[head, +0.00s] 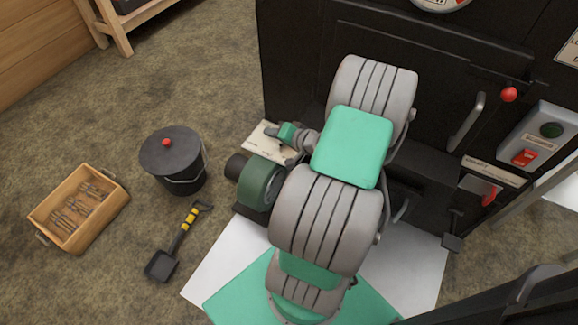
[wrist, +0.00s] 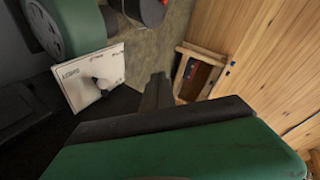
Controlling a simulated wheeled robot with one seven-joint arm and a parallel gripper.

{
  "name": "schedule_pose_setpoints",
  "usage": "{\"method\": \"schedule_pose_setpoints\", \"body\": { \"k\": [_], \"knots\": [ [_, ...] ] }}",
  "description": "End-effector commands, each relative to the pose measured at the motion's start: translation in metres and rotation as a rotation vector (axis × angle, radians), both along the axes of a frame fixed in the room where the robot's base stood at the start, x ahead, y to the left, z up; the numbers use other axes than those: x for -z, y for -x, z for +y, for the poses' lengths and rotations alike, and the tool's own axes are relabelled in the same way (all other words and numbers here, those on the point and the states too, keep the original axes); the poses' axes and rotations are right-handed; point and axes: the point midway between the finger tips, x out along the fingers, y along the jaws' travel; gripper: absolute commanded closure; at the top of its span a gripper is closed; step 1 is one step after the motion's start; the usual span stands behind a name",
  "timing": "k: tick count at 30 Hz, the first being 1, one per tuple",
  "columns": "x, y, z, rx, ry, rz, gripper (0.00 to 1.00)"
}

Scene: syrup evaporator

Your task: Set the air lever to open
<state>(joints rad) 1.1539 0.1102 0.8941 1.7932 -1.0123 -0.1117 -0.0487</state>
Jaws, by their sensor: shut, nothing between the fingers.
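A pale labelled plate (head: 262,142) lies beside the green blower housing (head: 262,182), left of the black stove front; it also shows in the wrist view (wrist: 82,72). Its print is too small to read surely. A small grey piece sits on the plate in the wrist view; I cannot tell whether it is the air lever or which way it is set. My gripper (head: 271,132) is over the plate in the head view, partly covering it. Its fingers (wrist: 157,92) are shut with nothing between them. I cannot tell whether they touch anything.
The stove front has a red ball knob (head: 509,94), a bar handle (head: 467,122), a switch box (head: 538,143) and a red-tipped lever (head: 489,197).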

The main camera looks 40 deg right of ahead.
Motion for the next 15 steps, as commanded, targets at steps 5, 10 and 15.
{"method": "schedule_pose_setpoints", "body": {
  "k": [5,10,15],
  "knots": [
    [0.125,0.052,-0.067,0.352,-0.168,-0.190,1.00],
    [0.150,0.080,-0.093,0.511,-0.225,-0.280,1.00],
    [0.152,0.069,-0.099,0.521,-0.229,-0.287,1.00]
  ]
}}
